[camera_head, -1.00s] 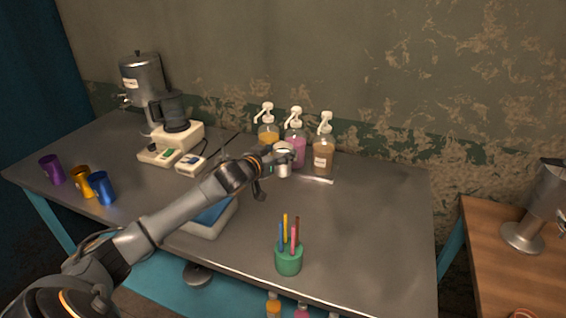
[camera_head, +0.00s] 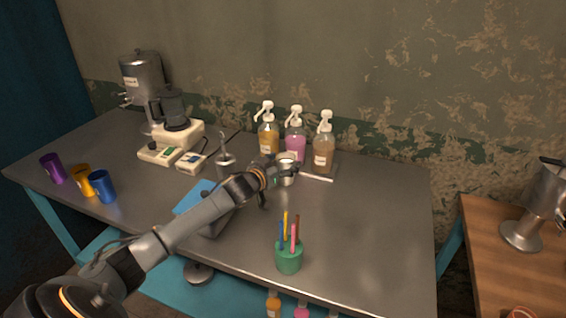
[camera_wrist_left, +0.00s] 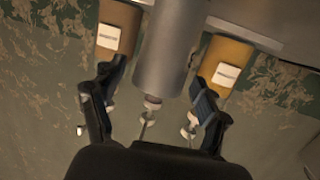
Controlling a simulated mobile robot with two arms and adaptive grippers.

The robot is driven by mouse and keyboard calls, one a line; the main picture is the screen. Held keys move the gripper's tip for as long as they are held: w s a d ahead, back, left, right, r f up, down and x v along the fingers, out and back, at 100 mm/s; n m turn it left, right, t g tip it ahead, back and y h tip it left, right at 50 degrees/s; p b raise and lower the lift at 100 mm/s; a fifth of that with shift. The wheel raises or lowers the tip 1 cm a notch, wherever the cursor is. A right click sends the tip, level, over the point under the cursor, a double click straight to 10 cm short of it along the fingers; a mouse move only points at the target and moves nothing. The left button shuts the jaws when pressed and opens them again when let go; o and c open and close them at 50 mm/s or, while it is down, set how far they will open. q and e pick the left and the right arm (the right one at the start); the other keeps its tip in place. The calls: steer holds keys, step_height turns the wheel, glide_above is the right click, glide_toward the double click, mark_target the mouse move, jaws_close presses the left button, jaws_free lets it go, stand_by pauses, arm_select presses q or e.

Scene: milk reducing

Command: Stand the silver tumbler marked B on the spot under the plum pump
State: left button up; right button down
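A silver tumbler (camera_head: 287,178) stands upright in front of the middle pump bottle, which holds pink-purple liquid (camera_head: 295,148). No letter on it is readable. In the left wrist view the tumbler (camera_wrist_left: 168,55) is between the fingers and hides most of the middle bottle. My left gripper (camera_head: 284,171) is level with the tumbler; its fingers (camera_wrist_left: 158,75) are spread to both sides, with a gap at the left one. Contact at the right finger is unclear. The spot beneath the tumbler is hidden. My right gripper is not in view.
An amber pump bottle (camera_head: 268,141) and a brown one (camera_head: 323,153) flank the middle bottle. A metal vessel with a thin stem (camera_head: 225,163) stands left. A green pencil cup (camera_head: 289,257) is near the front edge. Purple, orange and blue cups (camera_head: 103,187) stand far left.

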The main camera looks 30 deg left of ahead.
arm_select(q)
steer(key=shift+r, duration=0.2)
steer(key=shift+s+f, duration=0.1)
steer(key=shift+s, duration=0.25)
steer(key=s+r, duration=0.2)
steer(key=s, duration=0.9)
steer(key=shift+d+r+b, duration=0.25)
steer(key=shift+d+b, duration=0.05)
